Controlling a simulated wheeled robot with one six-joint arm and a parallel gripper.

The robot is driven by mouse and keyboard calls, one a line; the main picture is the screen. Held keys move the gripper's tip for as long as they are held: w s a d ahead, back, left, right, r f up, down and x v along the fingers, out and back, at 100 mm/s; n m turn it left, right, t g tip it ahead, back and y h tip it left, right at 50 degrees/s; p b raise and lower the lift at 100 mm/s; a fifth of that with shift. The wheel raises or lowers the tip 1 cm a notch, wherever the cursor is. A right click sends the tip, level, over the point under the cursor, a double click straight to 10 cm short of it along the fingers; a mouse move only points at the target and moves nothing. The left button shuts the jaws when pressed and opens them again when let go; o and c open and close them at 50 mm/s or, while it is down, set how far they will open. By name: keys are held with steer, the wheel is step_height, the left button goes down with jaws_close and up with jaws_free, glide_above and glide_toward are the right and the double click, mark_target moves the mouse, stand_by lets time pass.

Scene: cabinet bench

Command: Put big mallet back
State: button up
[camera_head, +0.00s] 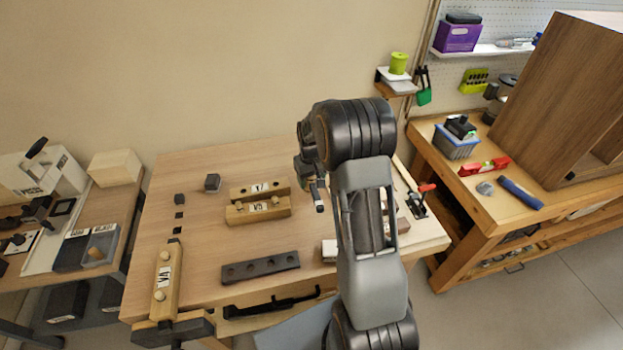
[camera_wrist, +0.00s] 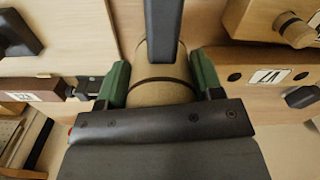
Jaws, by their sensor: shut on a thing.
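In the wrist view, my gripper (camera_wrist: 160,82) is shut, its two green finger pads on either side of a round tan wooden piece with a dark band. This piece looks like part of the big mallet (camera_wrist: 160,96). A dark bar crosses in front of it at the top centre. The ends of the mallet are hidden, so I cannot tell its full shape or tilt. In the head view, my gripper (camera_head: 312,186) is over the middle-right of the wooden workbench (camera_head: 205,272), partly hidden by my arm.
Labelled wooden blocks (camera_head: 258,209) and a dark bar with holes (camera_head: 260,267) sit on the bench. Another wooden block (camera_head: 167,280) is at its left edge. A red-handled clamp (camera_head: 421,195) stands at the right. A side bench (camera_head: 482,205) holds a red level (camera_head: 484,167).

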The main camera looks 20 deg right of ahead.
steer(key=shift+f+b, duration=1.55)
steer(key=shift+f, duration=0.35)
stand_by(2.1)
steer(key=o, duration=1.3)
steer(key=shift+o, duration=0.7)
steer(key=shift+r, duration=0.15)
steer(key=shift+r+p, duration=2.4)
steer(key=shift+r, duration=1)
